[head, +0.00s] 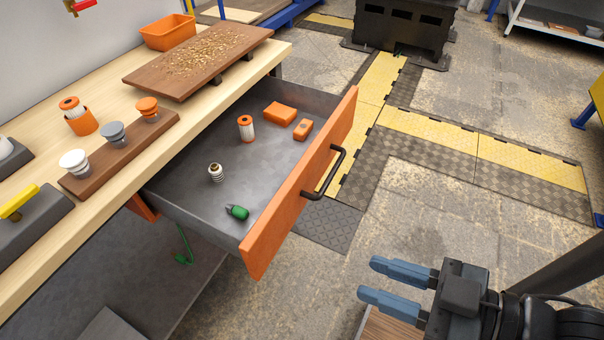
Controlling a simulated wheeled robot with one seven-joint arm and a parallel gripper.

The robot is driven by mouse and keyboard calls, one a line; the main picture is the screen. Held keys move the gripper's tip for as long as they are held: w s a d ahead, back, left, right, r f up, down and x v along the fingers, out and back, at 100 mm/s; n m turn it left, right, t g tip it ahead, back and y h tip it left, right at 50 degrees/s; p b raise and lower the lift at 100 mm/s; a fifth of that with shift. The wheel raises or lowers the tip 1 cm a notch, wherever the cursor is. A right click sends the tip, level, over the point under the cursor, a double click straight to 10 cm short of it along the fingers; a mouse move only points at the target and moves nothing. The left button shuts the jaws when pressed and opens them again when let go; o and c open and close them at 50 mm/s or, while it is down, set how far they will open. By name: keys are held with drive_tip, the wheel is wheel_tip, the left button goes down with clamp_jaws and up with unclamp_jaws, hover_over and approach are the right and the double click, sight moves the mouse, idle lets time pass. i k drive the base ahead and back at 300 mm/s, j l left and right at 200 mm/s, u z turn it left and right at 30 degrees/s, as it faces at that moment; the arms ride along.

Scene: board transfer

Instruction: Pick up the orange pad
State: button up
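An open drawer (198,190) with an orange front holds several items. A larger plain orange block (280,113) lies near its back right corner. A smaller orange piece with a dark spot on top (302,129) lies just in front of it, close to the drawer front. Either could be the orange pad; I cannot tell which. My gripper (368,279) is at the lower right, outside the drawer and well apart from both. Its two blue-grey fingers are spread with nothing between them.
The drawer also holds an orange-and-white cylinder (246,128), a small striped fitting (216,173) and a green-tipped piece (238,212). A black handle (325,174) juts from the drawer front. The bench carries a board with wood chips (150,79) and an orange bin (167,33).

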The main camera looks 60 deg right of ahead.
sight(279, 115)
drive_tip(key=u, duration=1.15)
drive_tip(key=z, duration=2)
drive_tip(key=i+j, duration=0.2)
drive_tip(key=j, duration=0.2)
drive_tip(key=i+j, duration=0.15)
drive_tip(key=j, duration=0.2)
drive_tip(key=i+j, duration=0.2)
drive_tip(key=j, duration=0.2)
drive_tip(key=i+j+z, duration=0.1)
drive_tip(key=j, duration=0.3)
drive_tip(key=i, duration=0.1)
